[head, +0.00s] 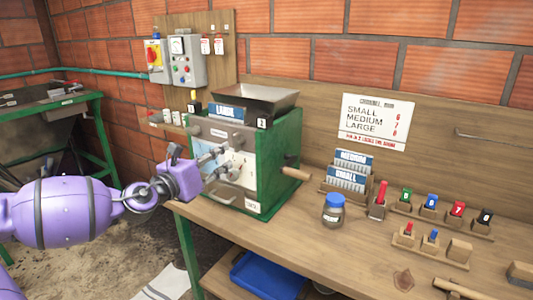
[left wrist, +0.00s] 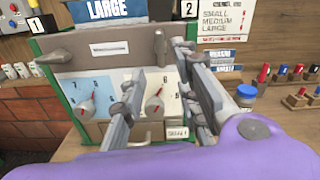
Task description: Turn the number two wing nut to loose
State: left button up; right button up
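The green pulper with a pale front panel stands on the bench; a "2" tag (head: 262,122) sits at its upper right corner. The tag also shows in the left wrist view (left wrist: 188,9). Just below and left of it, a grey wing nut (left wrist: 159,46) stands roughly upright on the panel. My left gripper (head: 217,162) is open in front of the panel. In the left wrist view its fingers (left wrist: 162,65) are spread either side of the upright wing nut, apparently empty. Contact cannot be told. My right gripper is out of view.
Two dials, left (left wrist: 86,105) and right (left wrist: 154,106), with red pointers sit low on the panel. A wooden handle (head: 296,173) sticks out at the pulper's right. A jar (head: 334,212) and coloured tools stand on the bench right of it. A hopper (head: 256,98) tops the pulper.

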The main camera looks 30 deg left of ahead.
aim_at(235, 147)
pick_arm(q)
jog(key=shift+m, duration=0.9)
jog(key=w, duration=0.2)
jog(key=w+b, duration=0.1)
jog(key=w, duration=0.3)
jog(key=shift+d, duration=0.35)
jog(key=shift+w+b, duration=0.3)
jog(key=shift+w, duration=0.6)
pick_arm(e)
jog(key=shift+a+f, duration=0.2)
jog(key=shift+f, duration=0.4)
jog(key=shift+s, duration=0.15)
pick_arm(q)
grip_shut()
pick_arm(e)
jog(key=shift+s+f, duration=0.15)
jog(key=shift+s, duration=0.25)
